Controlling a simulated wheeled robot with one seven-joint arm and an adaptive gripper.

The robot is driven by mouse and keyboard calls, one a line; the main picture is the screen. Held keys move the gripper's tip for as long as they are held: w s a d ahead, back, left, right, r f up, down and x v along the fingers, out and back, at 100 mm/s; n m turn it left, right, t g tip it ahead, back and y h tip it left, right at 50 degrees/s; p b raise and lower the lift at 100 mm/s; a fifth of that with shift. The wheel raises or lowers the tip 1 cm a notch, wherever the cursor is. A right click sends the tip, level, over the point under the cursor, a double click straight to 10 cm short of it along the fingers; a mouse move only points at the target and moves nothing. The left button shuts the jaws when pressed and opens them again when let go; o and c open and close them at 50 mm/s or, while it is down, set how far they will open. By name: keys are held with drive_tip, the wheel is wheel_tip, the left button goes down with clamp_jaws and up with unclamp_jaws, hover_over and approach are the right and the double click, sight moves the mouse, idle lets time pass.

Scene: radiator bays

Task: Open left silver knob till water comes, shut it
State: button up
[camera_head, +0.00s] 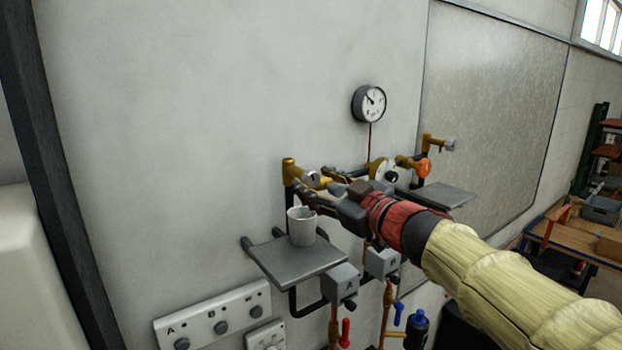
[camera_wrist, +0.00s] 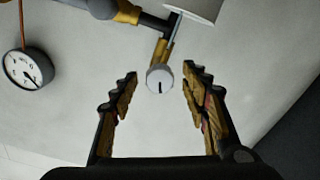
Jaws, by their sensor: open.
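The left silver knob (camera_head: 311,179) sits on the left brass bleed fitting (camera_head: 289,172) on the wall. In the wrist view the knob (camera_wrist: 159,80) shows its round face with a dark slot, between my open fingertips. My gripper (camera_head: 318,190) is in front of that fitting, with its jaws apart on both sides of the knob; I see gaps on both sides in the wrist view. A white cup (camera_head: 301,227) stands upright on the left grey shelf (camera_head: 285,262) below the fitting. Its inside is mostly hidden. No water stream is visible.
A round gauge (camera_head: 371,103) hangs above the pipes. An orange knob (camera_head: 423,168) and a right silver knob (camera_head: 449,145) are further right, above a second shelf (camera_head: 445,195). Grey boxes A (camera_head: 341,283) and B hang below. The wall to the left is clear.

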drive_tip(key=shift+x, duration=1.3)
drive_tip(key=shift+c, duration=1)
drive_tip(key=c, duration=1)
drive_tip(key=shift+o, duration=0.2)
drive_tip(key=shift+n, duration=0.3)
drive_tip(key=n+b, duration=0.2)
drive_tip(key=n, duration=0.4)
drive_tip(key=shift+f, duration=0.1)
drive_tip(key=n+b, duration=0.3)
drive_tip(key=n, duration=0.3)
drive_tip(key=shift+n, duration=0.4)
